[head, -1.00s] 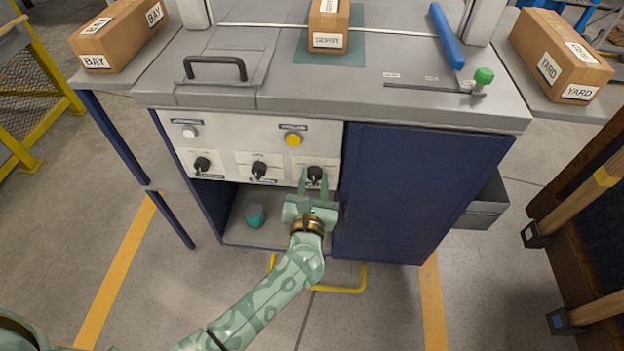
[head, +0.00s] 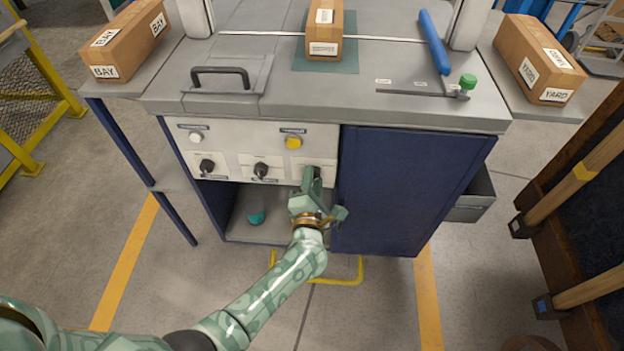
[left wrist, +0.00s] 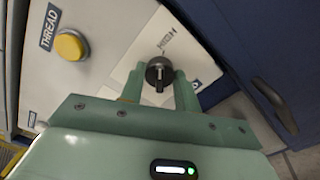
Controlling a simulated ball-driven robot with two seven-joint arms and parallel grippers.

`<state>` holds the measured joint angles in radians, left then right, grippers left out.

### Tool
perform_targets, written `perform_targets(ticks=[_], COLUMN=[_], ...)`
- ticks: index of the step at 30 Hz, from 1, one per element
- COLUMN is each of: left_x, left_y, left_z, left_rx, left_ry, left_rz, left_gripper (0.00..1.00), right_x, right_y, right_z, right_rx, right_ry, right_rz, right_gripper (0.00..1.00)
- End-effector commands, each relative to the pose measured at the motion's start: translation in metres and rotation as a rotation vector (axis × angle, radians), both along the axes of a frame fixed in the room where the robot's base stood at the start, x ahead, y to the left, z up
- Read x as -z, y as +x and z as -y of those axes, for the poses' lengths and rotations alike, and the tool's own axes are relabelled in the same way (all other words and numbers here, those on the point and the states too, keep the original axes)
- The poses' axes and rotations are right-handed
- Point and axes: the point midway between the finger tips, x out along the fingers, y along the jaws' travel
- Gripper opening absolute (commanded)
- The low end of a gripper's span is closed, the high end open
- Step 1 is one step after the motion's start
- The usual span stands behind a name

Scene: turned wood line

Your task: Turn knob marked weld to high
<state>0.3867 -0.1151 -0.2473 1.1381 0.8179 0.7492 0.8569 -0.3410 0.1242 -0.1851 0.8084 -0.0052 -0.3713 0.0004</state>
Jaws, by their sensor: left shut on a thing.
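The control panel (head: 228,137) on the front of the machine carries three black knobs in its lower row. My left gripper (head: 313,184) is at the rightmost knob, which it mostly hides in the head view. In the left wrist view the black knob (left wrist: 159,72) sits between the two green fingers, and my left gripper (left wrist: 160,88) is shut on it. A "HIGH" mark shows on the panel above the knob. The label below the knob is mostly covered by the finger, so its word cannot be read. My right gripper is not in view.
Left of it are a middle knob (head: 261,170) and a left knob (head: 207,165). Above are a yellow button (head: 294,142) and a white button (head: 196,137). A blue door (head: 400,185) stands right of the panel. Boxes sit on the top.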

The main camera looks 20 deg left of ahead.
Motion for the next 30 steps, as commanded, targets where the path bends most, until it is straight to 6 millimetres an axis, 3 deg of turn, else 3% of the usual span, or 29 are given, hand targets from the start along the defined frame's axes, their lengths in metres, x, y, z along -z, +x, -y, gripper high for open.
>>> perform_targets(ticks=[12,19,29,30], left_x=[0.002,0.003,0.003,0.003], left_y=[-0.001,-0.001,-0.001,-0.001], left_z=[0.001,0.001,0.002,0.002], left_rx=[0.002,0.003,0.004,0.004], left_ry=[0.177,0.201,0.203,0.202], left_rz=[-0.055,-0.063,-0.064,-0.063], left_gripper=[0.09,0.09,0.09,0.43], right_x=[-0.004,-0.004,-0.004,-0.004], right_y=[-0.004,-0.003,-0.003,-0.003], right_z=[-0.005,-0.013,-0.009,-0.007], right_rx=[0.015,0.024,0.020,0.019], right_ry=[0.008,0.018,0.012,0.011], right_rz=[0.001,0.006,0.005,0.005], right_gripper=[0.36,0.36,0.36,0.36])
